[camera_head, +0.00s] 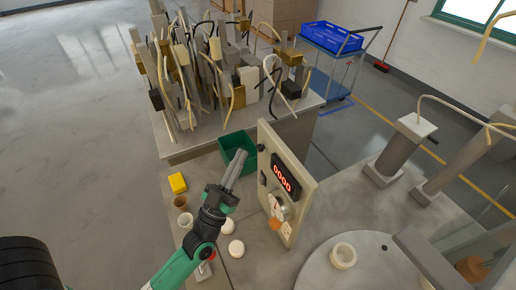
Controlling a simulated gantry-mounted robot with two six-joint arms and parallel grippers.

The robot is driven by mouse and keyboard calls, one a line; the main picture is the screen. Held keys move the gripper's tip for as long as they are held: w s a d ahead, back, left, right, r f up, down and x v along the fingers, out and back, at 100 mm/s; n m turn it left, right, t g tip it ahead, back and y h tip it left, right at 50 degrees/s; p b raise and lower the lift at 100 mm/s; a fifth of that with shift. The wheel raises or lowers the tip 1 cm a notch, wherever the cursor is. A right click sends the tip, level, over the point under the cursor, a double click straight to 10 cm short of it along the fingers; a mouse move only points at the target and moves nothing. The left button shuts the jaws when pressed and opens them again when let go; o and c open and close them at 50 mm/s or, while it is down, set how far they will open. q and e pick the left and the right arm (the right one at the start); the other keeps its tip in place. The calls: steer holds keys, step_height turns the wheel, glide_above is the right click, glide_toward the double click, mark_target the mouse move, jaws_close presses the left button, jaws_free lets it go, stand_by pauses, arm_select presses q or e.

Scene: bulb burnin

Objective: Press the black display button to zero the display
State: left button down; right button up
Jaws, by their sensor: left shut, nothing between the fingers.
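The display panel (304,196) stands upright on the table, right of centre. Its black display (286,178) shows red digits that look like 0000. A small black part (261,147) sits at the panel's upper left edge, and another dark part (263,178) is lower on the same side. I cannot tell which is the display button. My left gripper (239,158) is shut and empty. Its fingers point away from me, left of the panel and in front of the green bin. I see no clear contact with the panel. My right gripper is not in view.
A green bin (226,143) stands behind my left gripper. A round plate with a cream ring (343,256) is at lower right. A crowded bench stands behind.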

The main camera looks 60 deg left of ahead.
arm_select(q)
steer(key=s+b, duration=0.1)
steer(key=s, duration=0.2)
steer(key=shift+s, duration=0.35)
stand_by(0.6)
